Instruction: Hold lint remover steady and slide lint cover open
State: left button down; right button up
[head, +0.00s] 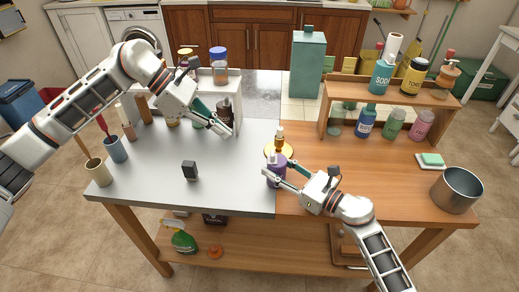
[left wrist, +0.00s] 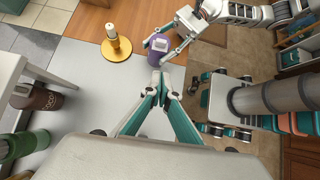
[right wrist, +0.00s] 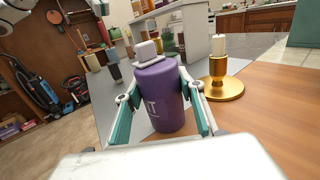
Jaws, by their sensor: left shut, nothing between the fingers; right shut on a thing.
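A purple cylinder (right wrist: 165,105) with a partly visible label and a pale block-like piece (right wrist: 147,50) on top appears to be the lint remover. It stands upright where the grey and wooden tabletops meet in the head view (head: 275,176). My right gripper (head: 274,171) is shut on it, one finger on each side. I cannot tell which part is the lint cover. My left gripper (head: 229,131) is shut and empty above the grey top, behind and left of the cylinder. In the left wrist view its fingertips (left wrist: 167,84) meet, apart from the purple cylinder (left wrist: 159,47).
A gold candle holder (right wrist: 220,90) stands close beside the cylinder. A small dark block (head: 190,170) stands on the grey top. A white shelf unit (head: 236,100) with bottles is behind my left gripper. A steel pot (head: 457,190) is at far right. The front grey area is mostly clear.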

pick_arm(q)
jog(key=shift+a+r, duration=0.1)
jog(key=shift+a, duration=0.6)
send_near(270, 157)
jog(key=x, duration=0.5)
jog(key=shift+s+d, duration=0.3)
jog(key=shift+d, duration=0.1)
